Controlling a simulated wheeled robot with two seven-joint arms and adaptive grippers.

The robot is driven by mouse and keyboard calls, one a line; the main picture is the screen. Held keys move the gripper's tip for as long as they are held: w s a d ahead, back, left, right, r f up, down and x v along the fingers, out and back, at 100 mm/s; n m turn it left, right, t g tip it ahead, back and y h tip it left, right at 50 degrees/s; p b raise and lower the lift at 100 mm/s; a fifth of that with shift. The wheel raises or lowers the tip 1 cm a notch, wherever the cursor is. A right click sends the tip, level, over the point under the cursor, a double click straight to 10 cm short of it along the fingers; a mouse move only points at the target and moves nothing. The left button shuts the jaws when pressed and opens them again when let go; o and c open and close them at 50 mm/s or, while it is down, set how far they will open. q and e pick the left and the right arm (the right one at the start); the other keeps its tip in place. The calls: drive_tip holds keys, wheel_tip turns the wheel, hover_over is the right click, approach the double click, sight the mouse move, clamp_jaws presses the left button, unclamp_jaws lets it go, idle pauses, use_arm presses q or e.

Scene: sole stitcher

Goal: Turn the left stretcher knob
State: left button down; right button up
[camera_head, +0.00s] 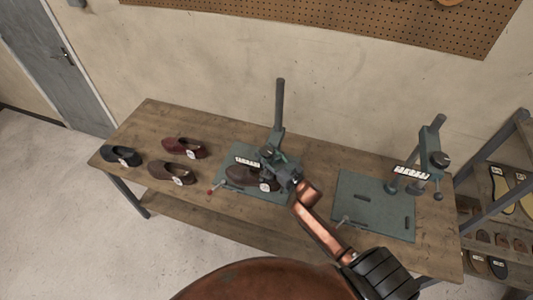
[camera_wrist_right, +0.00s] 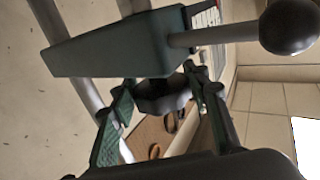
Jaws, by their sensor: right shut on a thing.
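The left stretcher (camera_head: 279,110) is a green-grey machine with a tall post, standing on a green base plate on the workbench. My right gripper (camera_head: 269,158) reaches its head from the right. In the right wrist view, a dark round knob (camera_wrist_right: 163,97) sits under the green head of the stretcher (camera_wrist_right: 120,45), between the fingers of my right gripper (camera_wrist_right: 160,95), which are shut on it. In the head view the gripper hides this knob. A brown shoe (camera_head: 245,177) lies on the plate below. My left gripper is out of view.
A similar right stretcher (camera_head: 432,140) stands on its own plate (camera_head: 375,200) to the right. Several shoes, including a dark red one (camera_head: 184,147), lie on the workbench (camera_head: 150,120) at left. A lever with a black ball (camera_wrist_right: 290,27) is close to my right gripper.

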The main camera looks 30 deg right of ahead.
drive_tip(key=c, duration=0.5)
drive_tip(key=shift+n+g+y, duration=0.3)
drive_tip(key=shift+n+y, duration=0.6)
drive_tip(key=shift+y, duration=0.3)
drive_tip(key=shift+n+g+y+b, duration=0.4)
drive_tip(key=shift+n+g+y, duration=0.6)
drive_tip(key=shift+y, duration=0.9)
drive_tip(key=o, duration=1.2)
drive_tip(key=shift+c, duration=0.2)
drive_tip(key=v, duration=1.2)
drive_tip(key=shift+f, duration=0.2)
